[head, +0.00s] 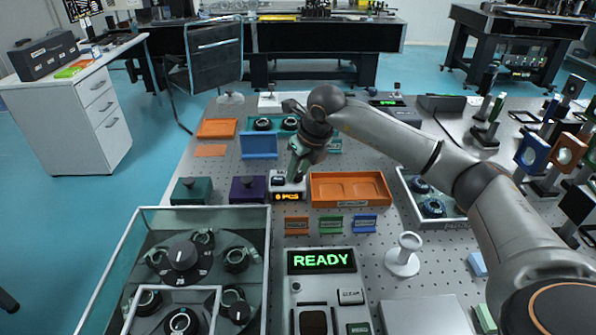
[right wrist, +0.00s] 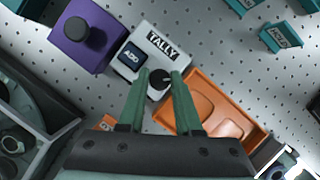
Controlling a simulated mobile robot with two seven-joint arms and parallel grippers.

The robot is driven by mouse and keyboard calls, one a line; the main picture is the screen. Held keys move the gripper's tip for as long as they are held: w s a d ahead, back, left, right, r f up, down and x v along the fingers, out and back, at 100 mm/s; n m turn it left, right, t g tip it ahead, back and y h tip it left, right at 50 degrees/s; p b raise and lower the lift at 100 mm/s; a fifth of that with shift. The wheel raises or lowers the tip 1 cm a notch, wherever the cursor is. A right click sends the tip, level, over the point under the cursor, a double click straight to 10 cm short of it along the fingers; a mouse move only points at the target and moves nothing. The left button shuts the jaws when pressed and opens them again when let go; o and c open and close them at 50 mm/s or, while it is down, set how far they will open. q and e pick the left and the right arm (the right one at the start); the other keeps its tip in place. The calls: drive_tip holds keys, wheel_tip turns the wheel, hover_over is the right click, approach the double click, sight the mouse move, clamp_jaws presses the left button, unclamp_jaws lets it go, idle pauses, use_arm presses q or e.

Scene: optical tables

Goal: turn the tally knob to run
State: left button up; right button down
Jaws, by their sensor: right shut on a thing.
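The tally box (head: 289,189) is a small white device with an orange lit display, standing between a purple box and an orange tray. In the right wrist view the tally box (right wrist: 168,52) shows its TALLY label, a dark button and a black tally knob (right wrist: 159,83). My right gripper (head: 298,170) reaches down over the box from the right. In the right wrist view its green fingers (right wrist: 162,88) stand on either side of the knob, shut on it. The knob's pointer setting is too small to read. My left gripper is not in view.
The purple box (head: 248,189) stands close on the left and the orange tray (head: 350,203) close on the right. Small colored label blocks (head: 331,225) lie in front. A READY display panel (head: 322,262) and a glass-walled case (head: 140,222) are nearer.

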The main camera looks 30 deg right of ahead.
drive_tip(key=n+y, duration=0.1)
drive_tip(key=n, duration=0.1)
drive_tip(key=n+p, duration=0.1)
drive_tip(key=n, duration=0.1)
drive_tip(key=shift+d+r+n+y, duration=0.1)
drive_tip(key=shift+n+y, duration=0.2)
drive_tip(key=shift+y, duration=0.1)
drive_tip(key=n+g+y+p, duration=0.1)
drive_tip(key=n, duration=0.3)
drive_tip(key=shift+w+d, duration=0.1)
drive_tip(key=shift+g, duration=0.3)
drive_tip(key=c, duration=0.9)
unclamp_jaws()
drive_tip(key=shift+o, duration=0.2)
drive_tip(key=v, duration=1.2)
drive_tip(key=shift+d+r, duration=0.15)
drive_tip(key=shift+d, duration=0.05)
drive_tip(key=shift+s, duration=0.2)
